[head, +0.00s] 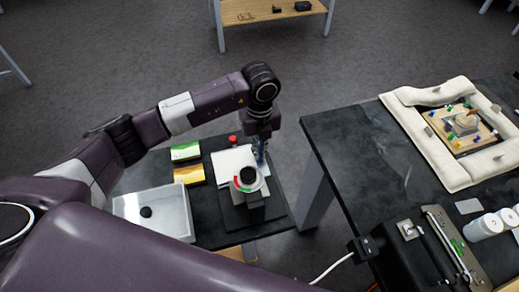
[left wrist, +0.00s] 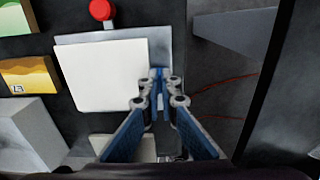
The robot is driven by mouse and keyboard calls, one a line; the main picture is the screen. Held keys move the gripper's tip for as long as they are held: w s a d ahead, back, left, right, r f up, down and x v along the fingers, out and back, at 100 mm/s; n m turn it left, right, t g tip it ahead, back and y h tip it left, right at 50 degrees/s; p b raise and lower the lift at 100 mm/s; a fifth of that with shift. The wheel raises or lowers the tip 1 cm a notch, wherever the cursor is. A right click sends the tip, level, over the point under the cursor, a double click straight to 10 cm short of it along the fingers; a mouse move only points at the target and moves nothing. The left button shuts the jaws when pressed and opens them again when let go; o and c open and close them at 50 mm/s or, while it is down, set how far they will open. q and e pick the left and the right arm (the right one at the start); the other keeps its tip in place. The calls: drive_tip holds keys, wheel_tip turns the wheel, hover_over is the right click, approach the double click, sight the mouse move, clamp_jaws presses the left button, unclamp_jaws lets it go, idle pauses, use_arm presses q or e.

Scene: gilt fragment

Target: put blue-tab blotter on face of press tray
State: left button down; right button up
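A white square sheet (left wrist: 102,75), which looks like the blotter, lies flat on a grey plate (left wrist: 120,35) that looks like the press tray. The plate shows along the sheet's far and right sides. In the head view the sheet (head: 229,160) is partly hidden by a dial device. My left gripper (head: 260,158) points down at the sheet's right edge. In the left wrist view its blue fingertips (left wrist: 159,92) are together beside that edge. I cannot make out a blue tab or whether anything thin is between the tips. My right gripper is not in view.
A red knob (left wrist: 101,10) stands behind the plate. A green pack (head: 185,151) and a yellow pack (head: 190,175) lie left, above a white tub (head: 155,212). A black device with a round dial (head: 260,184) stands in front. A dark table (head: 350,140) is at right.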

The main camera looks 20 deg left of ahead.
use_arm(q)
drive_tip(key=shift+f, duration=0.1)
drive_tip(key=c, duration=2.2)
unclamp_jaws()
drive_tip(key=shift+o, duration=0.2)
drive_tip(key=shift+r, duration=0.25)
drive_tip(key=shift+w+r+b, duration=0.1)
drive_tip(key=shift+r+b, duration=0.2)
drive_tip(key=shift+r, duration=0.05)
wheel_tip(320, 180, up, 11)
drive_tip(key=b, duration=0.3)
